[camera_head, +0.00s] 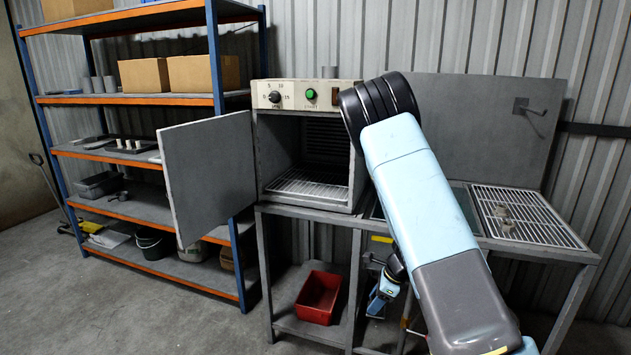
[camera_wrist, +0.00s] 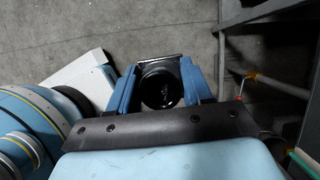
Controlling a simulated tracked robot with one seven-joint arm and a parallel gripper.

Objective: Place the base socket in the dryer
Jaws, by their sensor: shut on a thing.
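The dryer (camera_head: 262,150) is a grey box on a metal bench, with a dial and a green button on its front panel. Its door (camera_head: 209,176) stands wide open to the left. A bare wire rack (camera_head: 305,186) shows inside. My gripper (camera_head: 378,300) is low in front of the bench, below the dryer and to its right, partly hidden by my arm. In the wrist view, its two blue fingers (camera_wrist: 159,85) are shut on a dark, round, hollow piece, which looks like the base socket (camera_wrist: 160,92). Floor shows beyond it.
A red bin (camera_head: 318,297) stands on the bench's lower shelf. A grille (camera_head: 545,222) with small grey pieces on it lies at the bench's right. A shelf rack (camera_head: 130,100) with boxes and trays stands at left, behind the open door. The floor in front is clear.

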